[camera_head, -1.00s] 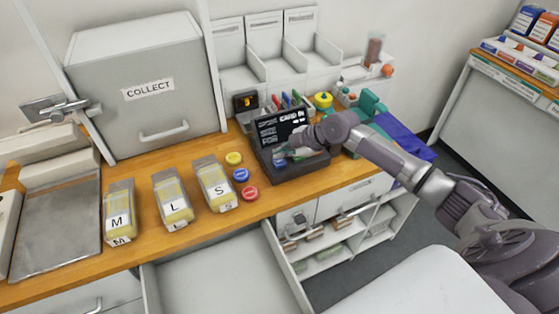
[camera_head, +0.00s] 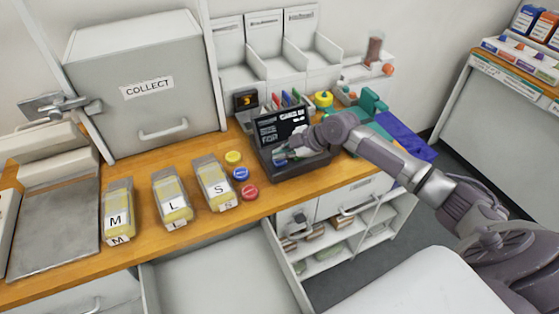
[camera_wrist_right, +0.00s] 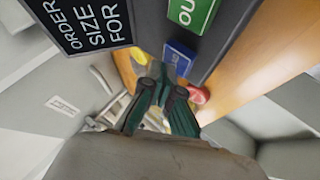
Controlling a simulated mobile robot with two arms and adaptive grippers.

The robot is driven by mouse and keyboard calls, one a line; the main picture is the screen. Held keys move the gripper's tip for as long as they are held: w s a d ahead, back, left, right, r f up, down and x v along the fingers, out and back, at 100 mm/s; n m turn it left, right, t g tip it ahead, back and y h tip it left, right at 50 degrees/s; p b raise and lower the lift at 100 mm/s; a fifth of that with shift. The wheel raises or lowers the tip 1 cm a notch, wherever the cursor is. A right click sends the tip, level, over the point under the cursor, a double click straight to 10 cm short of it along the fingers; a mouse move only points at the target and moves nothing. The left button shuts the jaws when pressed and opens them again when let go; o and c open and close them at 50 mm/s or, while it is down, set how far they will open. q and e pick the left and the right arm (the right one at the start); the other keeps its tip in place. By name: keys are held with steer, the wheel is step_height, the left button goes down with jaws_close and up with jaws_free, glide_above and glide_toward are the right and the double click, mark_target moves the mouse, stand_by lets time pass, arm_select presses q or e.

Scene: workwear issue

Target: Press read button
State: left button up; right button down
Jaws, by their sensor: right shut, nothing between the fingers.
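The dark terminal (camera_head: 300,171) stands on the wooden counter with a lit black screen (camera_head: 268,131). In the right wrist view, the screen (camera_wrist_right: 85,22) shows white words including ORDER, SIZE and FOR. A green button (camera_wrist_right: 190,12) and a blue button (camera_wrist_right: 180,57) sit on the dark panel beside it; the blue button's label is unreadable. My right gripper (camera_head: 283,156) is shut and empty over the panel. In the wrist view its fingertips (camera_wrist_right: 160,70) are at the blue button's edge; I cannot tell whether they touch it. My left gripper is not in view.
Yellow (camera_head: 234,158), blue (camera_head: 241,174) and red (camera_head: 250,192) round caps lie left of the terminal. Bagged packs marked M (camera_head: 118,215), L (camera_head: 173,200) and S (camera_head: 214,185) stand farther left. An open drawer (camera_head: 220,275) juts out below the counter.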

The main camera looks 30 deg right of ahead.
mark_target(282, 161)
steer(key=shift+f+b, duration=0.5)
steer(key=shift+f, duration=0.05)
stand_by(0.7)
stand_by(0.3)
steer(key=shift+r+p, duration=0.7)
steer(key=shift+r, duration=0.3)
steer(key=shift+r, duration=0.1)
step_height(282, 161, up, 5)
steer(key=p, duration=0.3)
steer(key=shift+p, duration=0.3)
